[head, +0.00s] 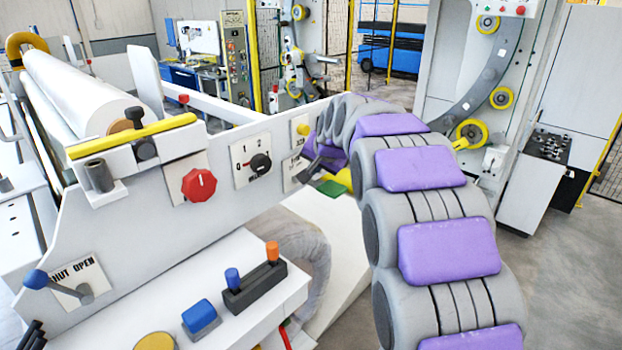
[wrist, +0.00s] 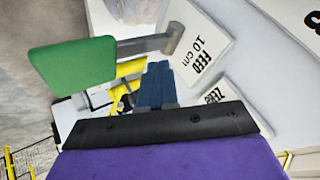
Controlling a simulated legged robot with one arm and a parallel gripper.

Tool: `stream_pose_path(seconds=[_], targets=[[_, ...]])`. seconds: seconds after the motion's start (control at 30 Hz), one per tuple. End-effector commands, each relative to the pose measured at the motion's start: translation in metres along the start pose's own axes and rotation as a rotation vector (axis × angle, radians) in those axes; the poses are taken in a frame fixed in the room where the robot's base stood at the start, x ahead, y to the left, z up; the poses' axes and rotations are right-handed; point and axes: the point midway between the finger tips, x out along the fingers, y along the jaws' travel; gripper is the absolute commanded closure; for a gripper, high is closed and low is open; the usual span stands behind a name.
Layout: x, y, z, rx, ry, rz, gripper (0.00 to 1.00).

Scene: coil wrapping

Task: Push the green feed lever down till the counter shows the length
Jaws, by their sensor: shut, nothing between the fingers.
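The green feed lever shows in the wrist view as a wide green paddle (wrist: 72,65) on a grey shaft. The shaft runs right to a white plate (wrist: 205,45) marked "FEED 10 cm". In the head view the green paddle (head: 331,188) is small and low beside the machine's side panel, partly masked by my arm. My gripper (wrist: 157,68) is shut and empty, its dark blue fingers just below the lever shaft in the picture, right of the paddle. I cannot tell whether they touch. No counter reading is legible; only part of a large digit (wrist: 314,20) shows.
A second plate (wrist: 222,95), apparently marked "ZERO", lies close to the fingers. The side panel also carries a yellow button (head: 303,129), a black dial (head: 260,163) and a red knob (head: 199,185). Yellow parts (wrist: 128,70) show behind the fingers.

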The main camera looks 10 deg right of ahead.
Motion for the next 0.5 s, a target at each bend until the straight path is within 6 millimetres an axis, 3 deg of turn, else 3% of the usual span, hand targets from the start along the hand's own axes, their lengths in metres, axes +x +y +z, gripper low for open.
stream_pose_path(seconds=[0.5], targets=[[0.0024, 0.0084, -0.0019, 0.004, -0.002, -0.003, 1.00]])
